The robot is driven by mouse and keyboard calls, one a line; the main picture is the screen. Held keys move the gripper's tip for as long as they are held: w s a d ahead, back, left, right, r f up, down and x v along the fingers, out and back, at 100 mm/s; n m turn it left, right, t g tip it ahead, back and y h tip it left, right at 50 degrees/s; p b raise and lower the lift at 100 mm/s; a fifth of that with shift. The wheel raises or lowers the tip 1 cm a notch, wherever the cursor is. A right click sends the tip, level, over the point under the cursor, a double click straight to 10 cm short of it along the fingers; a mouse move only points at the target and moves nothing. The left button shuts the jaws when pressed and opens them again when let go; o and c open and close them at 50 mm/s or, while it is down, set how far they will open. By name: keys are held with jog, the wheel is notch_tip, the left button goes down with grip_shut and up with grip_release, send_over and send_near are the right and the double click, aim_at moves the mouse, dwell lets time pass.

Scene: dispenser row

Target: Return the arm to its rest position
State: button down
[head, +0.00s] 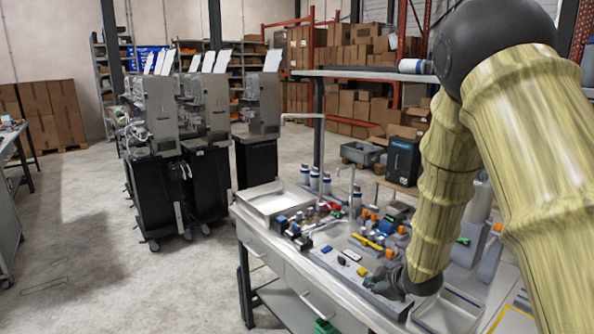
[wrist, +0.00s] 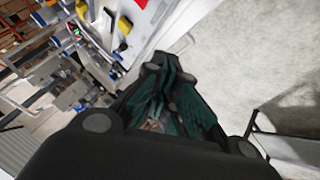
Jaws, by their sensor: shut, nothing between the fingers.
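My arm (head: 445,190), in a yellowish ribbed cover, reaches down from the upper right in the head view. My gripper (head: 385,283) is at its lower end, dark, over the front part of the workbench (head: 340,285). In the wrist view my gripper (wrist: 168,68) points up the picture with its fingers closed together and nothing held. The bench edge and pale floor show beyond the fingers there. The head view partly hides the fingertips against the dark items on the bench.
The bench is crowded with small parts, blue-capped bottles (head: 314,179) and a metal tray (head: 272,201). A shelf (head: 365,76) stands over its back. Dispenser machines (head: 150,115) stand at the left back. Open floor (head: 130,240) lies left of the bench.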

jog(key=s+f+m+g+h+b, duration=0.1)
jog(key=s+f+m+g, duration=0.15)
jog(key=s+f, duration=0.7)
jog(key=s+f+m+g+b, duration=0.1)
jog(key=s+f+m, duration=0.45)
jog(key=f, duration=0.75)
jog(key=s+f+m+g, duration=0.1)
jog(key=s+f, duration=0.3)
jog(key=s, duration=0.6)
jog(key=s+f+m+g+h+b, duration=0.1)
jog(key=s+f, duration=0.4)
jog(key=s, duration=0.5)
jog(key=s+d+f+m+g+h+b, duration=0.1)
jog(key=s+f, duration=0.4)
jog(key=s, duration=0.6)
jog(key=shift+m+g, duration=0.9)
jog(key=shift+g, duration=0.15)
jog(key=shift+f, duration=0.1)
